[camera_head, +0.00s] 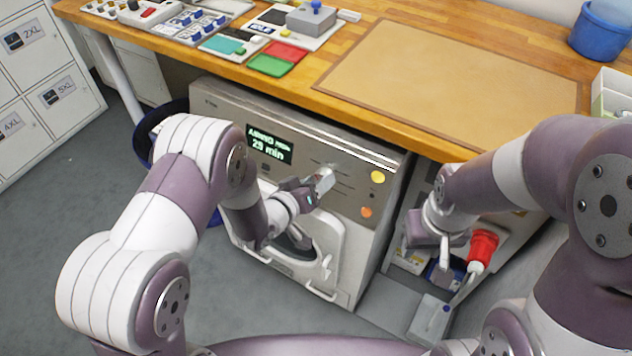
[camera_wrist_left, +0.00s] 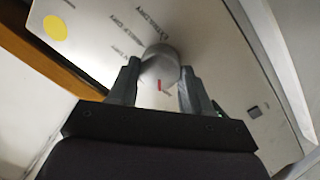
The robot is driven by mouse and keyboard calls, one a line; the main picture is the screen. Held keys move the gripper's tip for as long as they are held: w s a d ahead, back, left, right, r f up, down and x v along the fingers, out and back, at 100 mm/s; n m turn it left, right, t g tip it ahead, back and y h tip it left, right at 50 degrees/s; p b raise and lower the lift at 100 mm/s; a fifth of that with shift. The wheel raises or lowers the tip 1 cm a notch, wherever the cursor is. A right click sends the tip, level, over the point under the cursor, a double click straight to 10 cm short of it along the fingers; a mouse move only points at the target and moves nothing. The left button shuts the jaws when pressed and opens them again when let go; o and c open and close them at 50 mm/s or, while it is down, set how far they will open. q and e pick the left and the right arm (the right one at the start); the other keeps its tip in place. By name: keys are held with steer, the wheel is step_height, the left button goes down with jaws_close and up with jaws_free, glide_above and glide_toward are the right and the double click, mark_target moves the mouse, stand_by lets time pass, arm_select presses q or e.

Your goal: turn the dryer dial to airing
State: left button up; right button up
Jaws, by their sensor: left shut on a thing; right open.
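The dryer (camera_head: 225,100) stands under the bench, with a lit display (camera_head: 269,144) whose lower line reads 29 min; the upper line is too small to read surely. The grey dial (camera_wrist_left: 160,62) is between both fingers of my left gripper (camera_wrist_left: 158,82), which is shut on it. Its red mark points toward the wrist in the left wrist view. Printed labels ring it; one reads EXTRA DRY, and I cannot tell which label the mark meets. In the head view my left gripper (camera_head: 316,186) mostly hides the dial. My right gripper (camera_head: 452,250) is open, away from the dryer front.
A yellow button (camera_head: 378,177) and an orange button (camera_head: 366,212) are on the panel right of the dial. The dryer door (camera_head: 300,245) is below my left gripper. A red plug (camera_head: 482,246) is beside my right gripper. The wooden bench (camera_head: 335,90) overhangs the dryer.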

arm_select(q)
steer(key=o, duration=1.1)
steer(key=shift+c, duration=0.2)
steer(key=p+v, duration=0.1)
steer(key=v, duration=1.1)
steer(key=shift+s+a+p, duration=0.15)
steer(key=shift+s+p, duration=0.15)
steer(key=shift+p, duration=0.05)
